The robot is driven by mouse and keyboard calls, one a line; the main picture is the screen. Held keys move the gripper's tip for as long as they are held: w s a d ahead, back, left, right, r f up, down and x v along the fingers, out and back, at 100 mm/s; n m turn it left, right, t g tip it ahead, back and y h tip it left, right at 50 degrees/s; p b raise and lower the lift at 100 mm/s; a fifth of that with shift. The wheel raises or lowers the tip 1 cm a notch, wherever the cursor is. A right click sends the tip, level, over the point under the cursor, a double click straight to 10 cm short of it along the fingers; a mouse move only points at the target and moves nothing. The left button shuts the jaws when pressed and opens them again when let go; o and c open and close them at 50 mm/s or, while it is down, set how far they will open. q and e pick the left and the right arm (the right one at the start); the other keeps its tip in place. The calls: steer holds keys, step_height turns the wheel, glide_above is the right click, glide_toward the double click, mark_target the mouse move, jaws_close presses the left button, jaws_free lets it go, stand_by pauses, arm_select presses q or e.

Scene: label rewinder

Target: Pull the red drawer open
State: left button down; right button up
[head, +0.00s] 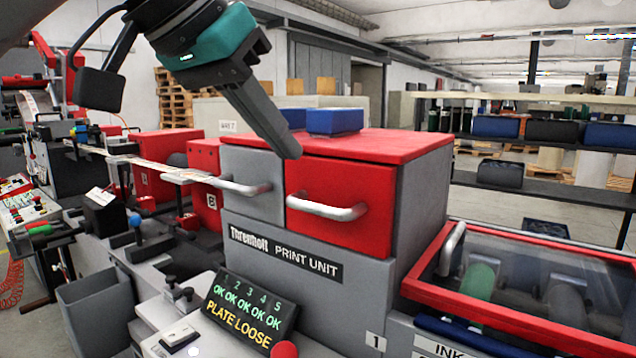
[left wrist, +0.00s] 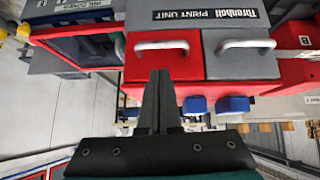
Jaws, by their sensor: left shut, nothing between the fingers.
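The red drawer (head: 350,190) is in the print unit cabinet, right of a grey drawer (head: 262,172). Its front looks flush with the cabinet, so it appears closed. Its silver bar handle (head: 327,208) runs across the front. My left gripper (head: 290,150) is shut and empty, tips pointing down in front of the cabinet's upper edge, apart from the handle. In the left wrist view, upside down, the shut fingers (left wrist: 160,76) overlap the red drawer (left wrist: 191,68), and its handle (left wrist: 161,46) lies beyond the tips. My right gripper is not in view.
Two blue boxes (head: 332,121) sit on the red cabinet top (head: 390,142). At right is a red-framed clear cover (head: 530,280) over rollers. Below the drawers stands a display (head: 248,312) reading PLATE LOOSE. A red knob (head: 284,350) is at the bottom.

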mark_target(309, 187)
arm_select(q)
steer(key=shift+y, duration=0.3)
steer(key=x, duration=0.6)
steer(key=w+a+b+x, duration=0.1)
steer(key=x, duration=0.2)
steer(key=shift+w+d, duration=0.1)
